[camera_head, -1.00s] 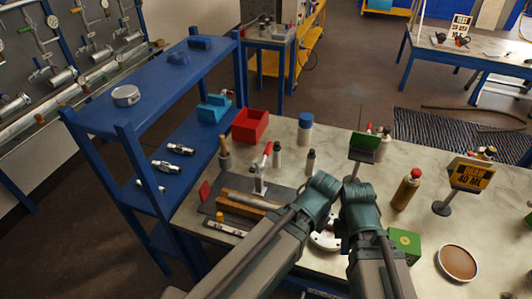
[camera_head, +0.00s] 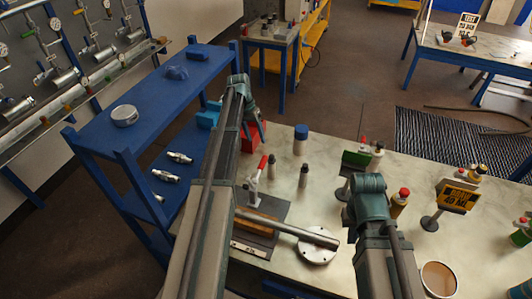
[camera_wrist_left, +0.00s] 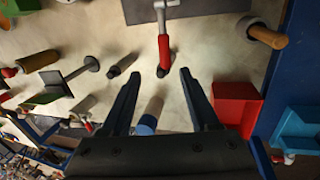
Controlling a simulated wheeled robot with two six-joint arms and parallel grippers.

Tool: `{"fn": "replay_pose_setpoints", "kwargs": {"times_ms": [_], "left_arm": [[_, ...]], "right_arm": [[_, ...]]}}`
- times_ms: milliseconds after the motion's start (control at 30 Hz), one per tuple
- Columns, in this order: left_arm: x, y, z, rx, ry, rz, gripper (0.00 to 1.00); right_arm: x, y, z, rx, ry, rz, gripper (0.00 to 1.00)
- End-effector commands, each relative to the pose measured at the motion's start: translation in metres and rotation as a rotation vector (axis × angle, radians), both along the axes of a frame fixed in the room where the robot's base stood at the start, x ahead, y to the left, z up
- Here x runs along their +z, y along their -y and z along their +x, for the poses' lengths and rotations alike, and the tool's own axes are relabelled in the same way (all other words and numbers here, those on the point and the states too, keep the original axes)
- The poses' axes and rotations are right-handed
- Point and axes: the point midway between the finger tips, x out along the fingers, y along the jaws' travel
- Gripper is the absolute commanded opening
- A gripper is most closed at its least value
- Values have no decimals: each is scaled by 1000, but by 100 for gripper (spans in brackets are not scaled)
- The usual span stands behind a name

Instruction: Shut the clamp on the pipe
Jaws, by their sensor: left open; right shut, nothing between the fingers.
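The clamp (camera_head: 254,189) stands on a dark base plate (camera_head: 275,213) with its red-tipped handle (camera_head: 263,163) raised. The metal pipe (camera_head: 300,234) lies beside a wooden block on this plate and reaches over a white round flange (camera_head: 322,252). My left gripper (camera_head: 260,132) is above and beyond the clamp, pointing down. In the left wrist view, its open fingers (camera_wrist_left: 158,72) point toward the red handle (camera_wrist_left: 164,55), with nothing held. My right gripper (camera_head: 368,190) is right of the pipe; its fingers are mostly hidden by its wrist.
A red bin (camera_wrist_left: 236,112) is close to my left gripper. A blue-capped bottle (camera_head: 300,140) and dark bottle (camera_head: 303,175) stand right of the clamp. A blue shelf (camera_head: 148,135) is at left. A sign (camera_head: 457,197) and bowl (camera_head: 438,278) are at right.

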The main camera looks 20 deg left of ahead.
Motion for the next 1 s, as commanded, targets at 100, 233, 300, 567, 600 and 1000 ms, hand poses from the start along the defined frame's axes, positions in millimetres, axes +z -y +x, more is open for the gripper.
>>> {"fn": "replay_pose_setpoints", "kwargs": {"times_ms": [100, 233, 300, 567, 600, 1000], "left_arm": [[4, -14, 4, 11, 5, -10, 62], [3, -14, 4, 11, 6, -11, 62], [1, -14, 3, 11, 6, -10, 62], [-15, -10, 3, 10, 6, -9, 62], [-19, -8, 3, 10, 6, -9, 62], [-73, 5, 4, 10, 6, -9, 62]], "right_arm": [[3, 0, 0, 0, 0, 0, 0], [2, 0, 0, 0, 0, 0, 0], [1, 0, 0, 0, 0, 0, 0], [-15, 0, 0, 3, 0, -1, 0], [-20, 0, 0, 4, 0, -1, 0], [-73, 0, 0, 6, 0, -1, 0]]}}
